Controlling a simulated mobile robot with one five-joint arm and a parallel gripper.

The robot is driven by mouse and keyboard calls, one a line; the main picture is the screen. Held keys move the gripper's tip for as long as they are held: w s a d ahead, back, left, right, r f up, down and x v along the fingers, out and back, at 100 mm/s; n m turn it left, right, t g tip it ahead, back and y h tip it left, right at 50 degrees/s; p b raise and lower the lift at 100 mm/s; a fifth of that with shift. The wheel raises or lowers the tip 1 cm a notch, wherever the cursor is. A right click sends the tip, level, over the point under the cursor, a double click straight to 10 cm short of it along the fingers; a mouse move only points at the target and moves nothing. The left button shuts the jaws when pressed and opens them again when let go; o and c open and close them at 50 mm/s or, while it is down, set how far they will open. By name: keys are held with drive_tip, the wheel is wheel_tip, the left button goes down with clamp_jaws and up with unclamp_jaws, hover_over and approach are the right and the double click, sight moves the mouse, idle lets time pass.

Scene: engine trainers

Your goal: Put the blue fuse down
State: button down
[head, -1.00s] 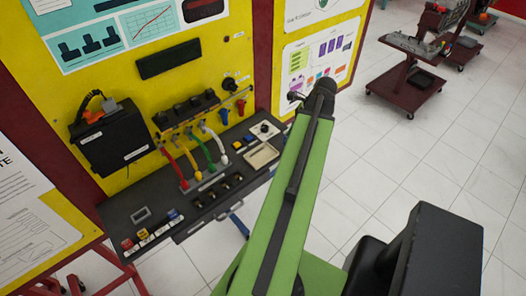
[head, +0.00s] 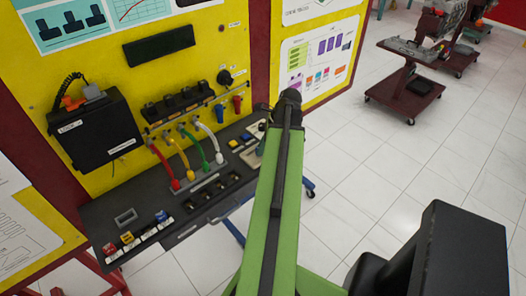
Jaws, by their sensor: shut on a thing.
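My green arm reaches up the middle of the head view and ends in a dark wrist. Only a small dark part of my gripper (head: 263,107) shows at the left of the wrist. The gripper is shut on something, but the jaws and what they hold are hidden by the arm. The gripper is in front of the panel's right side, near the right end of the bench in the picture. A small blue block (head: 162,216) sits in a row with red (head: 109,249) and yellow (head: 127,238) ones at the bench's front left. I cannot tell whether it is a fuse.
The dark bench (head: 100,215) carries red, yellow, green and white cables (head: 219,142) and a row of sockets. A black box (head: 95,128) hangs on the yellow panel. A tray (head: 250,158) is partly behind my arm. The floor at right is open, with a cart (head: 404,92) farther back.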

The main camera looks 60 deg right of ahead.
drive_tip(key=shift+r, duration=0.15)
drive_tip(key=shift+f, duration=0.2)
drive_tip(key=c, duration=1.4)
unclamp_jaws()
drive_tip(key=shift+r, duration=0.1)
drive_tip(key=shift+r+p, duration=0.5)
drive_tip(key=p+v, duration=1)
drive_tip(key=v, duration=0.1)
drive_tip(key=shift+s+r, duration=0.15)
drive_tip(key=shift+s, duration=0.05)
